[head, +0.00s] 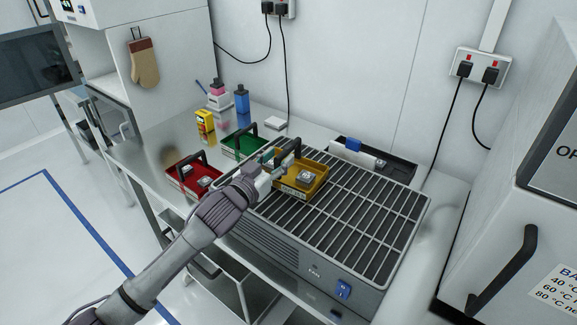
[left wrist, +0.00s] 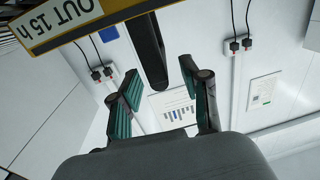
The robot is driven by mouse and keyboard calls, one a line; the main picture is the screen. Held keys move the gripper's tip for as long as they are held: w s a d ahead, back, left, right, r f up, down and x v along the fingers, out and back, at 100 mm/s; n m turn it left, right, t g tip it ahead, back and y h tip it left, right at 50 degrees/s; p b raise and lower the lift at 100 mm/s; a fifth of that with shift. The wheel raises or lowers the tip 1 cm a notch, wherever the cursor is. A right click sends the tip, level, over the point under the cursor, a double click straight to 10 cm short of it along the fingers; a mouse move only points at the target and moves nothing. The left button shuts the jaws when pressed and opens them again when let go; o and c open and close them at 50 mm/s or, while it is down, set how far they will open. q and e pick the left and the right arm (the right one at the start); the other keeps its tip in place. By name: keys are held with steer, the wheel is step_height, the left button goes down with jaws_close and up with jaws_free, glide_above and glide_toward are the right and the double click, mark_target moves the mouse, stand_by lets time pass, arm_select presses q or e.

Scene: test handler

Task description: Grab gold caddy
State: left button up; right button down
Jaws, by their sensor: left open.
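The gold caddy (head: 312,188) sits on the slatted top of the fan unit, with a metal part in it and a label on its front. Its black handle (head: 290,150) rises at its back left. My left gripper (head: 277,160) is open at the caddy's left end, close to the handle. In the left wrist view the caddy (left wrist: 70,22) shows at the top, and its black handle (left wrist: 148,52) reaches down between the spread green-padded fingers (left wrist: 162,92). No finger visibly closes on the handle. My right gripper is not in view.
A red caddy (head: 207,183) and a green caddy (head: 232,151) stand left of the fan unit (head: 375,215) on the metal bench. A black tray (head: 398,168) lies behind the unit. Bottles and a yellow container (head: 205,125) stand at the back left.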

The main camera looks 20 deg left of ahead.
mark_target(288, 147)
arm_select(q)
steer(key=p+x, duration=0.1)
steer(key=x, duration=0.4)
steer(key=shift+w, duration=0.15)
steer(key=shift+c, duration=0.7)
jaws_close()
steer(key=shift+r, duration=0.1)
